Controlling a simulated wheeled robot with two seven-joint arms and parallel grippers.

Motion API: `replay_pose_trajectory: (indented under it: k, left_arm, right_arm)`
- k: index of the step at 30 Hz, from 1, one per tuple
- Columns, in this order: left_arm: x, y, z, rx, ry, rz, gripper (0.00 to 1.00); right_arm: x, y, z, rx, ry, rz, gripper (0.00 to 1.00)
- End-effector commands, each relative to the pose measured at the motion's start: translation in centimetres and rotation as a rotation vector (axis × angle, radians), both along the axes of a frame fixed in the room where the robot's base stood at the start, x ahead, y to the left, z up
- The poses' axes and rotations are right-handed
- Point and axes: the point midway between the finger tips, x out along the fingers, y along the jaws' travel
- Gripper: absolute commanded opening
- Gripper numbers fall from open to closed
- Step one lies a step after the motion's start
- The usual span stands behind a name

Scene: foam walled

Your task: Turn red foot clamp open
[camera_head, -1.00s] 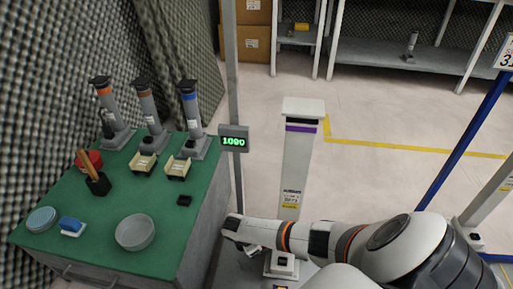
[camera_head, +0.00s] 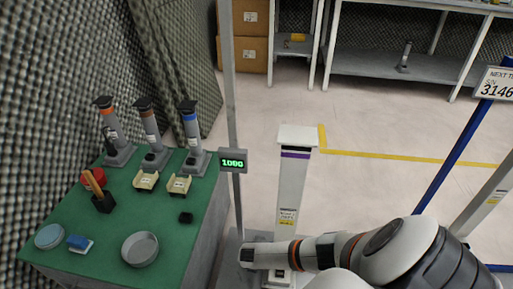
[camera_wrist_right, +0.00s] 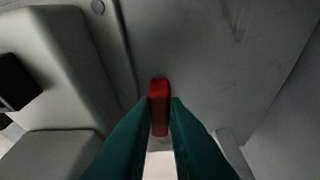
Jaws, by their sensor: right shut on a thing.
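The red foot clamp (camera_wrist_right: 159,88) shows in the right wrist view as a short upright red lever against a dark grey metal surface. My right gripper (camera_wrist_right: 159,108) has its two green fingers closed on it, one on each side. The fingers and the clamp are hidden there. My left gripper is in neither current view.
A green-topped bench (camera_head: 165,215) with tools and a bowl (camera_head: 140,249) stands at left. A thin grey pole with a display (camera_head: 233,161) rises beside my right wrist. In the wrist view a pale block (camera_wrist_right: 45,65) lies left of the clamp. Open floor lies behind the post.

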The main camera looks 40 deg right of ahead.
Motion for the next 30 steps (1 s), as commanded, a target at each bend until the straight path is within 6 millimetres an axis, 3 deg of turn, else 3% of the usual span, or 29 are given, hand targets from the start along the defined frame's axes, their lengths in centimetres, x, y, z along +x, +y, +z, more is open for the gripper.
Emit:
replay_pose_trajectory:
  k: [9,24,25,28,30]
  left_arm:
    - [0.01,-0.02,0.49,0.000,0.000,0.000,0.36]
    - [0.02,-0.02,0.52,0.000,0.001,-0.001,0.36]
    - [0.01,-0.02,0.52,0.000,0.001,-0.001,0.36]
    - [0.01,-0.02,0.52,0.000,0.001,-0.001,0.36]
    - [0.01,-0.02,0.52,0.000,0.001,-0.001,0.36]
  right_arm:
    - [-0.16,0.16,-0.03,0.004,0.001,0.108,0.00]
    - [-0.18,0.21,-0.09,0.004,0.001,0.126,0.00]
    - [-0.20,0.21,-0.10,0.004,0.001,0.127,0.14]
    - [-0.19,0.16,-0.09,0.004,0.001,0.126,0.31]
    - [-0.18,0.11,-0.08,0.003,0.001,0.125,0.35]
